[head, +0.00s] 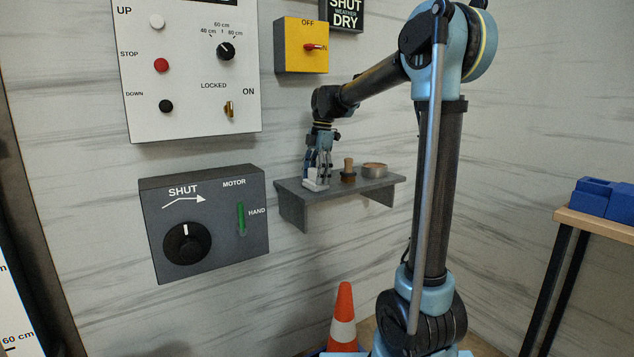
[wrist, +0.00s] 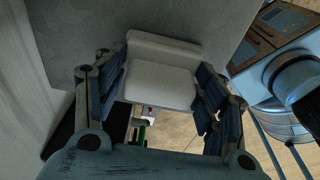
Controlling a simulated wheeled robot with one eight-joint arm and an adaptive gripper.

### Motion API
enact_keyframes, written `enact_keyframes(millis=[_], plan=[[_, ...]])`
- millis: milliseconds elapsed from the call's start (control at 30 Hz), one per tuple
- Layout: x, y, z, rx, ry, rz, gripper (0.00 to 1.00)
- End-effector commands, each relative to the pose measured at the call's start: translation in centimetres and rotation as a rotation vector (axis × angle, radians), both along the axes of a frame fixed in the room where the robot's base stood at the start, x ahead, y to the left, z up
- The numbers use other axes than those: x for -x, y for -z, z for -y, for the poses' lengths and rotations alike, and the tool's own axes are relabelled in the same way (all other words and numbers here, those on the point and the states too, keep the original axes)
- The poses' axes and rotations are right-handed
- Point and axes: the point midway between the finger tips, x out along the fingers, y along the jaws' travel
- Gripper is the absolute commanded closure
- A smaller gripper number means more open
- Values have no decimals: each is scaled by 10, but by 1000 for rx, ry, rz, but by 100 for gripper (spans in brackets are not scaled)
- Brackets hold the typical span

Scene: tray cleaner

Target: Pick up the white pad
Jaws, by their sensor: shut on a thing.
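The white pad (head: 316,185) is at the left end of a small grey wall shelf (head: 350,190) in the head view. My gripper (head: 317,176) points down over it and is shut on it. In the wrist view the pad (wrist: 160,84) is a pale block with a raised back strip, held between the blue-padded fingers of my gripper (wrist: 164,88). I cannot tell whether the pad's underside touches the shelf or is slightly above it.
A wooden-handled brush (head: 348,170) and a round metal dish (head: 374,170) stand on the shelf right of the pad. Wall control boxes (head: 205,255) are to the left. An orange cone (head: 343,305) stands below. Blue bins (head: 605,198) sit on a right-hand table.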

Motion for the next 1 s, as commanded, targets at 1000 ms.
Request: enact_keyframes(millis=[1000], plan=[[0,-100,0,0,0,0,60]])
